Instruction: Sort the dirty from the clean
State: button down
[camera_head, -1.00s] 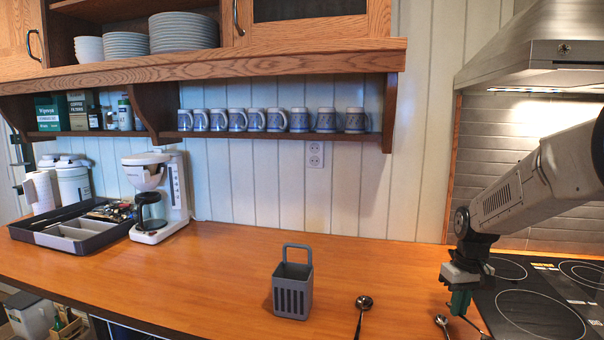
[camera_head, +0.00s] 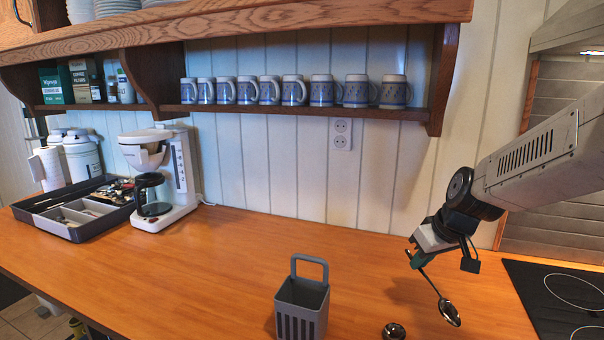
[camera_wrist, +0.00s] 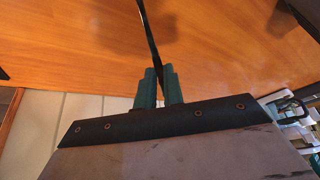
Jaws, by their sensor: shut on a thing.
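My gripper (camera_head: 417,259) is shut on the handle of a spoon (camera_head: 449,312) and holds it tilted above the counter's right part, its dark, shiny bowl hanging down to the right. In the wrist view, the dark handle (camera_wrist: 148,28) runs up from between the green fingertips (camera_wrist: 159,90); the bowl is out of that view. A second spoon (camera_head: 394,331) lies on the counter, mostly cut off at the bottom edge. A grey slotted caddy (camera_head: 313,299) with a raised handle stands left of it. A dark tray (camera_head: 62,231) with grey compartments holds utensils at the far left.
A white coffee maker (camera_head: 183,170) stands right of the tray, with canisters (camera_head: 84,158) behind. A shelf of blue-patterned mugs (camera_head: 293,91) hangs above the wooden counter (camera_head: 205,262). A black hob (camera_head: 565,300) lies at right. The counter between tray and caddy is clear.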

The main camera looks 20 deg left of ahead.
jog(key=s+a+r+n+g+y, duration=0.2)
jog(key=s+a+r+n+y, duration=0.45)
jog(key=a+r, duration=0.5)
jog(key=s+a+r+n+g+y, duration=0.2)
jog(key=s+a+r+n+y, duration=0.2)
jog(key=s+a+r+y, duration=0.55)
notch_tip(320, 180, down, 11)
jog(key=a+h, duration=0.1)
jog(key=a, duration=0.1)
jog(key=shift+r, duration=0.15)
jog(key=c, duration=1.4)
grip_release()
jog(key=shift+c, duration=0.2)
jog(key=shift+d, duration=0.15)
